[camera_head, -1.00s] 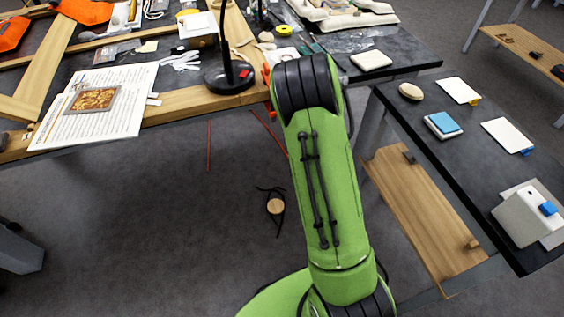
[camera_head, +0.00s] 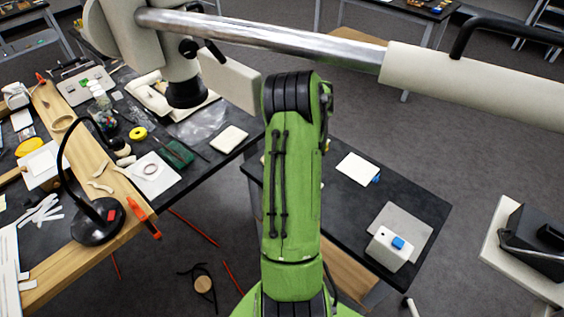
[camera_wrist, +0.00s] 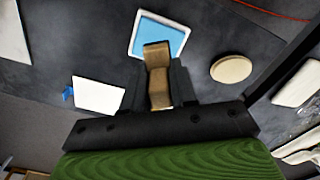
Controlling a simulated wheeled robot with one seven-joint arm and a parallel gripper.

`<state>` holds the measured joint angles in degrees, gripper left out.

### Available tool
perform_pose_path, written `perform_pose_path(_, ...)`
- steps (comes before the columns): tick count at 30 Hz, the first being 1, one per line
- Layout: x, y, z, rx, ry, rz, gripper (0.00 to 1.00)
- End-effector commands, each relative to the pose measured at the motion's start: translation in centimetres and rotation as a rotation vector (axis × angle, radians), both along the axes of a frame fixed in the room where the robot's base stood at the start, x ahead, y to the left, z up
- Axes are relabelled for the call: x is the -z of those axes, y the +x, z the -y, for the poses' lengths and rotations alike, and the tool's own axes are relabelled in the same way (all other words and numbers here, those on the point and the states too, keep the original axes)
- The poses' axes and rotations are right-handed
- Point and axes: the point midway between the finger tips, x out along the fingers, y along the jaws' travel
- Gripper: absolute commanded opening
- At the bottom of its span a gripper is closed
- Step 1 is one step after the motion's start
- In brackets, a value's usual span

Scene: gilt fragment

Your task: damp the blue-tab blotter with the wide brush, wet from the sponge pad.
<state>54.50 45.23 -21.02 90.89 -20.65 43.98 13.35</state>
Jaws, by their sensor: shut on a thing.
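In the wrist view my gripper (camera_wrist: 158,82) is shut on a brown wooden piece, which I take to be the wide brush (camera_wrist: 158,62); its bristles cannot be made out. The sponge pad (camera_wrist: 178,38), blue in a white tray, lies on the dark table just beyond the brush's far end; whether they touch I cannot tell. The blue-tab blotter (camera_wrist: 98,97), a white card, lies to the left of my gripper. It also shows in the head view (camera_head: 356,167), right of my arm, which hides my gripper, the brush and the sponge pad there.
A round beige disc (camera_wrist: 230,69) lies right of the sponge pad. A white block with a blue patch (camera_head: 388,250) stands on a grey sheet (camera_head: 412,226) near the table's corner. A microscope-like instrument (camera_head: 185,75) with a long bar crosses the top of the head view.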

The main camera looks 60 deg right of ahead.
Motion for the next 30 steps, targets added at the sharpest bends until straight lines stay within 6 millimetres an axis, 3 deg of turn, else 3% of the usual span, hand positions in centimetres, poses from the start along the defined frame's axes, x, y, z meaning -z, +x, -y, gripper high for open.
perform_pose_path(8,1.0,-0.5,0.3,0.013,0.001,0.0,0.03)
perform_pose_path(19,5.6,-0.5,0.2,0.012,0.001,0.0,0.03)
perform_pose_path(30,5.9,-0.4,0.2,0.012,-0.001,0.001,0.03)
